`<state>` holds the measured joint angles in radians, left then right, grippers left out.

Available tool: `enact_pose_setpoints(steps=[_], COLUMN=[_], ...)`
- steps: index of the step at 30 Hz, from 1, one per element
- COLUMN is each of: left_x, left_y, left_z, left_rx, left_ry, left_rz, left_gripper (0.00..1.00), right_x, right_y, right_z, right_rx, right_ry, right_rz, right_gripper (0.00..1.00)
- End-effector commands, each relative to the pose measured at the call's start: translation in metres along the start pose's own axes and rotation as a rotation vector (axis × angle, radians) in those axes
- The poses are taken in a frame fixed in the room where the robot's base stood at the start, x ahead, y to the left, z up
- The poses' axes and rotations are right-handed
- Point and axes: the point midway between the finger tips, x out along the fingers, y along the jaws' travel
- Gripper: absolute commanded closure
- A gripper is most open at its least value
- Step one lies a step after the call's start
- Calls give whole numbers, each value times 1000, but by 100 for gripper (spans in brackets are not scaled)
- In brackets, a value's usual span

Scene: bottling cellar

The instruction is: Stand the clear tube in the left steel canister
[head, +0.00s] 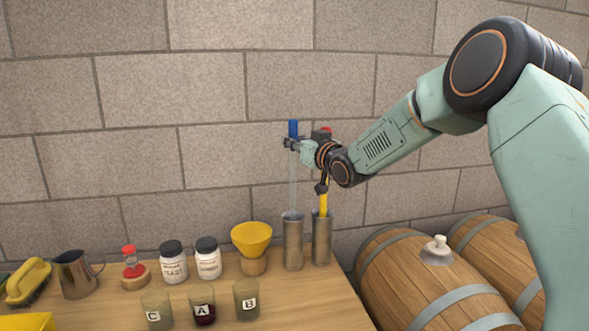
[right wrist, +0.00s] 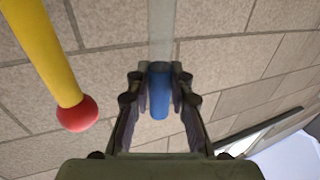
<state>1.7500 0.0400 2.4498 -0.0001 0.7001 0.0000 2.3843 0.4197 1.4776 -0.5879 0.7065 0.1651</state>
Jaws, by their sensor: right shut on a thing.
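The clear tube (head: 293,182) with a blue cap (head: 293,128) hangs upright from my right gripper (head: 291,144). That gripper is shut on the tube's capped end; the blue cap between its fingers also shows in the right wrist view (right wrist: 159,95). The left steel canister (head: 293,245) stands on the table directly below. The tube's lower end is at about the canister's rim; I cannot tell whether it is inside. The right steel canister (head: 321,240) holds a yellow rod (head: 324,203) with a red ball end (right wrist: 77,114). My left gripper is not in view.
A yellow funnel (head: 251,236) on a wooden stand is left of the canisters. Two white jars (head: 173,262), a metal jug (head: 74,276) and lettered glasses (head: 203,307) share the wooden table. Barrels (head: 430,285) lie right of the table. A brick wall stands behind.

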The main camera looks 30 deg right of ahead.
Motion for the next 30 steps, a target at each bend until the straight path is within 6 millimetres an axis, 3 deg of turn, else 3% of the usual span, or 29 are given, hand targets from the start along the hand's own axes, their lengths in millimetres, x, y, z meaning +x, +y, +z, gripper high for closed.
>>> enact_pose_setpoints(steps=[16,28,29,30], left_x=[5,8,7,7], left_y=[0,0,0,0], left_z=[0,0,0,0], left_rx=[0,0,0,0], left_ry=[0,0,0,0], left_rz=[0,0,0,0], left_gripper=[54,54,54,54], right_x=[-1,-2,-2,-2], right_y=[0,0,0,0], right_z=[57,61,60,60], right_rx=[-1,-1,-1,-1], right_ry=[-1,1,1,0], right_rz=[0,0,0,0], right_gripper=[100,100,77,73])
